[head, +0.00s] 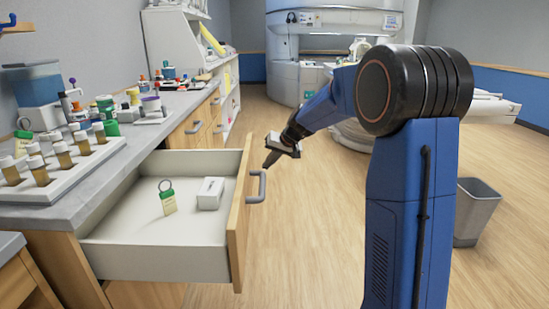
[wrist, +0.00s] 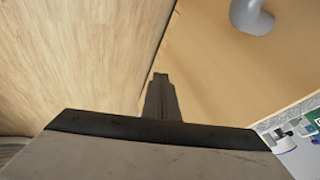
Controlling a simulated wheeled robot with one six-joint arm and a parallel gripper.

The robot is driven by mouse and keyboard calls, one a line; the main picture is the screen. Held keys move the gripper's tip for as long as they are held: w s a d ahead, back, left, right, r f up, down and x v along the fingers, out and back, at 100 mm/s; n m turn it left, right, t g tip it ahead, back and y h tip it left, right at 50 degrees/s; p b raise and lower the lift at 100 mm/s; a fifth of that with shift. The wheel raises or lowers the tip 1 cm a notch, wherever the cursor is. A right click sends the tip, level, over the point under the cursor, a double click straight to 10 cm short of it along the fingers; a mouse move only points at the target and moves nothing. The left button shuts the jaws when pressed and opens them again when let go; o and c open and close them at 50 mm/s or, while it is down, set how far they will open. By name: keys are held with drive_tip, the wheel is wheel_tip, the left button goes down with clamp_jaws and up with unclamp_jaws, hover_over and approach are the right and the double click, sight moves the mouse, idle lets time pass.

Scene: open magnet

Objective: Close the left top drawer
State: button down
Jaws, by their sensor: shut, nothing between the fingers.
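The drawer (head: 150,255) is pulled out from the counter at the left of the head view. Its wooden front (head: 238,225) carries a grey handle (head: 257,187). My gripper (head: 268,164) is shut and empty, pointing down on the outer side of the front, close to the handle's top. In the wrist view, my gripper's closed fingertips (wrist: 160,78) lie over the drawer's wooden front (wrist: 225,70), with the handle (wrist: 252,16) at the upper right. I cannot tell whether the fingers touch the front.
A green-and-yellow tag with a ring (head: 167,200) and a small white box (head: 210,193) are in the drawer. The counter (head: 145,145) holds a rack of vials (head: 60,160) and bottles. A grey bin (head: 477,212) stands at the right. The wooden floor (head: 300,240) beside the drawer is clear.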

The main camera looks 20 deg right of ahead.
drive_tip(key=shift+w+a+r, duration=0.1)
drive_tip(key=shift+w+a, duration=0.15)
drive_tip(key=shift+a, duration=0.6)
drive_tip(key=shift+w+a+r, duration=0.1)
drive_tip(key=shift+w+a, duration=0.1)
drive_tip(key=shift+a, duration=0.65)
drive_tip(key=shift+a, duration=0.1)
drive_tip(key=w+a, duration=0.3)
drive_tip(key=a, duration=0.7)
drive_tip(key=w+a, duration=0.3)
drive_tip(key=a, duration=0.7)
drive_tip(key=w+a, duration=0.3)
drive_tip(key=a, duration=0.7)
drive_tip(key=shift+w, duration=0.4)
drive_tip(key=shift+d, duration=0.1)
